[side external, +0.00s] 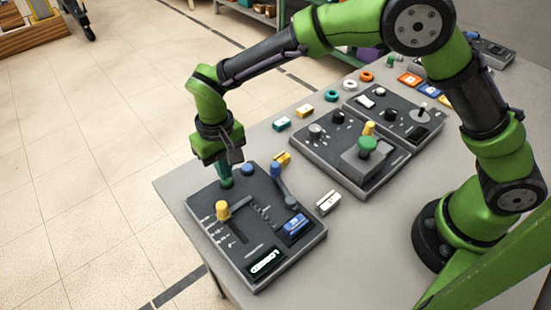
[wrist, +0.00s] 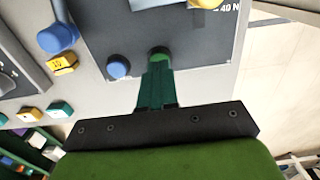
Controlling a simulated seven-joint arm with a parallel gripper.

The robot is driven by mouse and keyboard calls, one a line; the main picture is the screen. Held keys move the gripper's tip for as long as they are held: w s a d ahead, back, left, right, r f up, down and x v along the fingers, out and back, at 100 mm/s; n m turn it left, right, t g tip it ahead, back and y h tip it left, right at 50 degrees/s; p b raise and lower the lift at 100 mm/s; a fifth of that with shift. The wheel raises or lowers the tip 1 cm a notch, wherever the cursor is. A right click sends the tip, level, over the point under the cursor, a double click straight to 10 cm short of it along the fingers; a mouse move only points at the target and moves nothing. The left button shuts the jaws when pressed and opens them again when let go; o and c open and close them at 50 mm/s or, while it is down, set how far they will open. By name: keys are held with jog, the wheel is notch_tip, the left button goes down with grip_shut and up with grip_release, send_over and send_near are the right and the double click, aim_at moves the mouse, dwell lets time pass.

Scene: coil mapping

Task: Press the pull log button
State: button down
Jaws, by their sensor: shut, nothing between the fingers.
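A dark control panel (side external: 262,215) lies at the near left corner of the table. A green button (side external: 227,184) and a blue button (side external: 247,169) are at its far edge. Which one is the pull log button cannot be read. My gripper (side external: 223,176) is shut and empty, pointing down at the green button. In the wrist view its fingertips (wrist: 157,64) overlap the edge of the green button (wrist: 159,52); whether they touch cannot be told. The blue button (wrist: 118,66) is beside them, clear of the fingers.
The panel also carries a yellow slider knob (side external: 222,209), a blue-topped lever (side external: 277,173), a blue rocker (side external: 296,225) and a lit display (side external: 265,263). Other panels (side external: 347,150) and several small blocks and rings stand farther back. The table's left edge is close to the panel.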

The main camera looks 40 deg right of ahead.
aim_at(238, 185)
jog(key=shift+r, duration=2.4)
jog(key=shift+w, duration=0.1)
jog(key=s+d+r+m+t, duration=0.1)
jog(key=s+d+r+t, duration=0.1)
jog(key=s+d+r, duration=0.2)
jog(key=s+d+r+m+t+y, duration=0.1)
jog(key=s+d+r+t, duration=0.1)
jog(key=s+d+r, duration=0.3)
jog(key=s+d+r+m+t+y, duration=0.1)
jog(key=s+d+r+m+t, duration=0.1)
jog(key=s+d+r, duration=0.3)
jog(key=s+d+t, duration=0.1)
jog(key=s+d, duration=0.3)
jog(key=d, duration=0.6)
